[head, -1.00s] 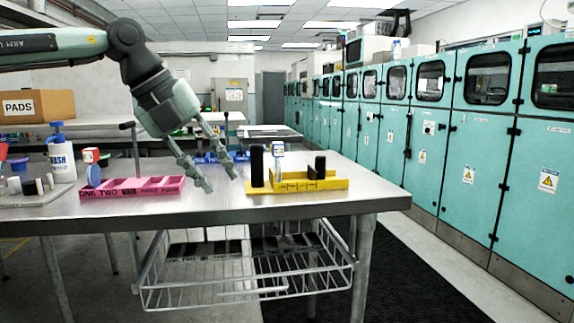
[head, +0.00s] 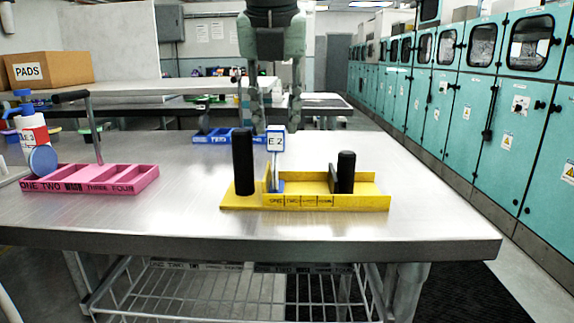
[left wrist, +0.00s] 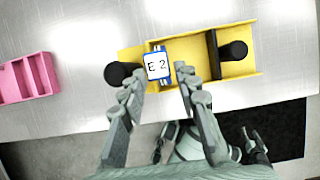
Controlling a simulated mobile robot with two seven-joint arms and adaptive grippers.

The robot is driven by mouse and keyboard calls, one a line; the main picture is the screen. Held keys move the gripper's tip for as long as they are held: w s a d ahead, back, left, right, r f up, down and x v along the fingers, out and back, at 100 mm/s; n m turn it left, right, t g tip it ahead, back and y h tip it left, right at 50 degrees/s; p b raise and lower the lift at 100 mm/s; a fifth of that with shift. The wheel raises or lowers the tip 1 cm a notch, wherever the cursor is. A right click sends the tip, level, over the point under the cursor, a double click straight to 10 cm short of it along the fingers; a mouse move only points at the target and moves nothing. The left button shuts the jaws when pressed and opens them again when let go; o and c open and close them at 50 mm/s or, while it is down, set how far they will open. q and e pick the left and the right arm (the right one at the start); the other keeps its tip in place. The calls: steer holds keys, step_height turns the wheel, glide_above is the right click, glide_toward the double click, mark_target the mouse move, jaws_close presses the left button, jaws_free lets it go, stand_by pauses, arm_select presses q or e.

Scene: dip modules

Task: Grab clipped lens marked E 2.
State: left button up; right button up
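The piece marked E 2 (head: 275,142) stands upright in the left compartment of a yellow tray (head: 325,202). It has a white, blue-edged tag above a slim body and a blue foot. In the left wrist view the E 2 tag (left wrist: 157,66) lies just beyond and between my fingertips. My left gripper (head: 270,128) hangs open and empty, pointing down, behind the tag in the head view. Its two spread fingers also show in the left wrist view (left wrist: 158,80), apart from the tag.
A tall black cylinder (head: 243,162) stands close left of the piece on the yellow tray. A shorter black cylinder (head: 346,172) stands at its right. A pink tray (head: 110,180) is at left, and a blue tray (head: 212,136) is behind. The metal table (head: 190,215) is clear between the trays.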

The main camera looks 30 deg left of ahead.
mark_target(276, 151)
arm_select(q)
steer(key=x, duration=0.7)
steer(key=shift+s+f+p, duration=0.1)
steer(key=shift+s+p, duration=0.25)
steer(key=shift+s, duration=0.05)
steer(key=shift+c, duration=0.7)
jaws_close()
arm_select(e)
steer(key=shift+a+f, duration=0.15)
steer(key=shift+f, duration=0.55)
